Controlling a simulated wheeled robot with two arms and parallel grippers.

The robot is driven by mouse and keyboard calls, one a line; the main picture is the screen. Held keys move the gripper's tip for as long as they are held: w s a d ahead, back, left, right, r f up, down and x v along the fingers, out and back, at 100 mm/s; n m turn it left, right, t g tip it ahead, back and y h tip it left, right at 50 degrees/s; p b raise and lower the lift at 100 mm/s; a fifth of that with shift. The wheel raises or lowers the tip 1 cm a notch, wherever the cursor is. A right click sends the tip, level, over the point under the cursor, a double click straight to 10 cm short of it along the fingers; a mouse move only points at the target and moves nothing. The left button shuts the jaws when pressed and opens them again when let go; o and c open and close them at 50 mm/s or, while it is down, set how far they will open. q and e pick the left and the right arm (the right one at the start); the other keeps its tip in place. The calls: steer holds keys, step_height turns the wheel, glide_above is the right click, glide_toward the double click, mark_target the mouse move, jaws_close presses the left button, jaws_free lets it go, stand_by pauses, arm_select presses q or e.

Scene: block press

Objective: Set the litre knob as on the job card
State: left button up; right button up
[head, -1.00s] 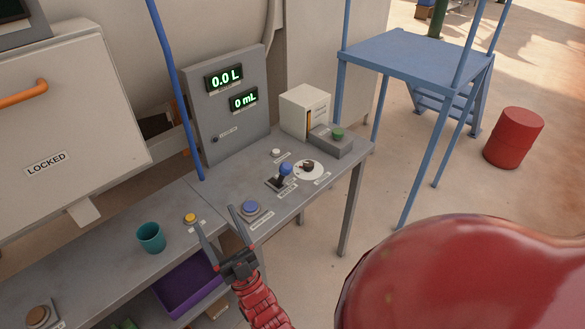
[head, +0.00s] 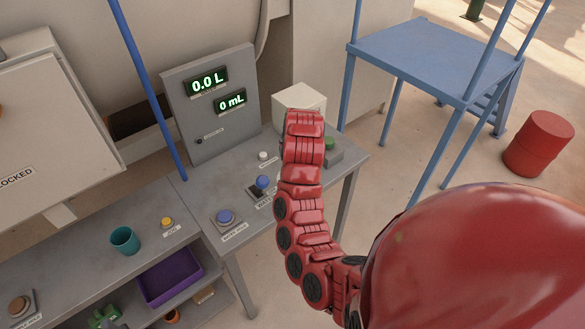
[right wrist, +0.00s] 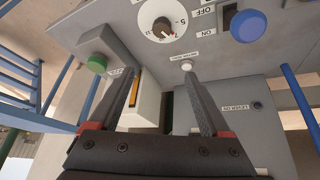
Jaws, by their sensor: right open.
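The litre knob (right wrist: 162,27) is a dark round knob on a white numbered dial (right wrist: 148,14), near the top of the right wrist view. A small red mark shows at its lower right; the exact setting is too small to read. My right gripper (right wrist: 163,76) is open and empty, its two fingers apart and pointing towards the panel, below the dial in that picture. In the head view my red right arm hides the dial and the gripper. The litre display (head: 207,86) reads 0.0 L. I cannot make out a job card. My left gripper is not in view.
A blue-topped lever (head: 262,182) with ON and OFF labels, a white button (head: 263,155), a green button (head: 330,143) and a blue button (head: 225,216) share the console. The second display (head: 230,102) reads 0 mL. A white box (head: 299,98) stands behind.

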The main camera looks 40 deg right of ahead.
steer(key=shift+g+y, duration=0.3)
steer(key=shift+g, duration=0.2)
steer(key=x, duration=0.9)
steer(key=s+x, duration=0.1)
steer(key=x, duration=0.4)
steer(key=shift+s+f, duration=0.15)
steer(key=shift+f, duration=0.05)
steer(key=shift+x, duration=1.15)
steer(key=shift+a, duration=0.1)
jaws_close()
